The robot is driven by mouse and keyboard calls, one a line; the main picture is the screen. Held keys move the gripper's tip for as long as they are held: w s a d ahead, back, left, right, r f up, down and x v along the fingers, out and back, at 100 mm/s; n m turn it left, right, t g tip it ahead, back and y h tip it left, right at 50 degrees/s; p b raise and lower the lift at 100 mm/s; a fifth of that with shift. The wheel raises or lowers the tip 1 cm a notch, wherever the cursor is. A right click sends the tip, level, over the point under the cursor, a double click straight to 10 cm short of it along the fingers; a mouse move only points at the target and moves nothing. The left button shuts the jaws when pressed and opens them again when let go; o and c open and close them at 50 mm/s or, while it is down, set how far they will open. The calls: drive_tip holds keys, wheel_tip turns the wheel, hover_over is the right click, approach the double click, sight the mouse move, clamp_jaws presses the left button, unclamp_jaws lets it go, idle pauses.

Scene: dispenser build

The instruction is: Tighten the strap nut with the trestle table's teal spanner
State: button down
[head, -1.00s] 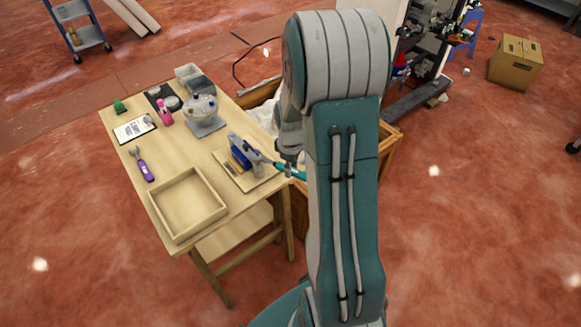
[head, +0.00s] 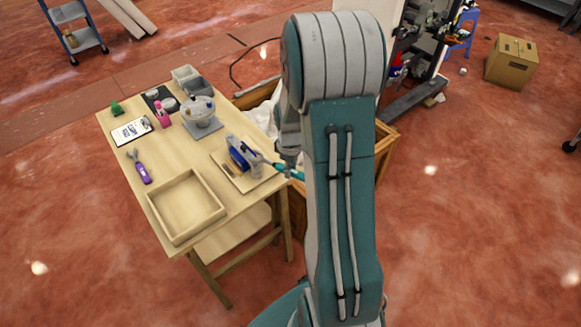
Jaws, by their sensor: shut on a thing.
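The teal spanner (head: 296,174) is in my gripper (head: 287,170), which is shut on its handle at the right edge of the trestle table (head: 205,156). The spanner points left toward a blue and grey assembly (head: 240,154) on a light wooden board (head: 232,181). The spanner's head is close to the assembly, but I cannot tell whether it sits on the nut. The strap nut is too small to make out. My arm hides part of the gripper.
An open wooden tray (head: 183,236) sits at the table's front. A purple-handled tool (head: 144,174), a clipboard (head: 131,131), a pink bottle (head: 162,117) and a bowl on a grey stand (head: 201,112) are also there. A wooden crate (head: 385,148) stands behind my arm.

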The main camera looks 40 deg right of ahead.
drive_tip(key=shift+f, duration=1)
drive_tip(key=shift+a, duration=0.15)
idle(0.4)
drive_tip(key=shift+s+a+m, duration=0.2)
drive_tip(key=shift+a+m, duration=0.3)
drive_tip(key=shift+m, duration=0.05)
drive_tip(key=shift+s+a+m, duration=0.2)
drive_tip(key=shift+a+m, duration=0.3)
drive_tip(key=shift+m, duration=0.05)
drive_tip(key=shift+s+a+m, duration=0.15)
drive_tip(key=shift+a+m, duration=1)
drive_tip(key=shift+m, duration=0.05)
